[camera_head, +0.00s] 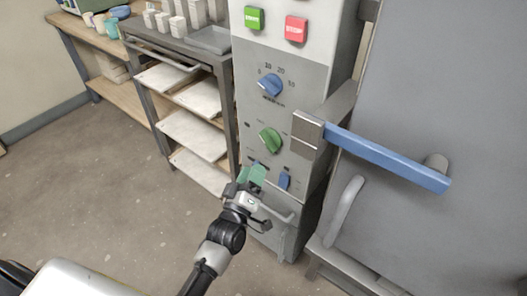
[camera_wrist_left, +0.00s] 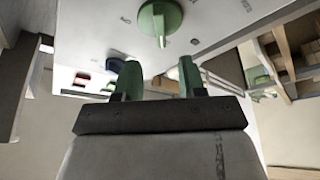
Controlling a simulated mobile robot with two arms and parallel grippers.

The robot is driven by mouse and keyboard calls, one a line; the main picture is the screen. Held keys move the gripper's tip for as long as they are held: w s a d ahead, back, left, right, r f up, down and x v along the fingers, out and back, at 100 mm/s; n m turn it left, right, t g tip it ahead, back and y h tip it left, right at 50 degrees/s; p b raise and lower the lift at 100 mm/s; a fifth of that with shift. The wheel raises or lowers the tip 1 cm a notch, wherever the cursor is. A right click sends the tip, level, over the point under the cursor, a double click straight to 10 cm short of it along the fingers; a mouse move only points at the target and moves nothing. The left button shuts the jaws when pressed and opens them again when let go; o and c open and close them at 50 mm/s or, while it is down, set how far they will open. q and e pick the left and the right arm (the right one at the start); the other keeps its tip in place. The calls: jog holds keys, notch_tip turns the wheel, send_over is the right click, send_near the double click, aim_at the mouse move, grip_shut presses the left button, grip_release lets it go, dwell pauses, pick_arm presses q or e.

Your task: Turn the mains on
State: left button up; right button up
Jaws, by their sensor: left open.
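The grey control panel (camera_head: 245,108) stands upright in the middle of the head view. It carries a green button (camera_head: 254,18), a red button (camera_head: 296,28), a blue dial (camera_head: 270,85) and a green knob (camera_head: 270,139). A small blue switch (camera_head: 284,180) sits low on the panel. I cannot read which control is the mains. My left gripper (camera_head: 252,176), with green fingers, is open and empty in front of the lower panel, left of the blue switch, hiding part of the panel. In the wrist view the green knob (camera_wrist_left: 160,18) is above the spread fingers (camera_wrist_left: 158,78). My right gripper is not in view.
A grey door with a blue handle bar (camera_head: 390,160) stands right of the panel, the bar jutting out. A rack with pale shelves (camera_head: 193,135) stands on the left. A curved grey handle (camera_head: 343,210) is low on the door. The floor (camera_head: 100,195) at left is clear.

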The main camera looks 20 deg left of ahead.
aim_at(265, 144)
pick_arm(q)
jog(key=x, duration=0.8)
jog(key=shift+w, duration=0.1)
jog(key=shift+f, duration=0.1)
grip_shut()
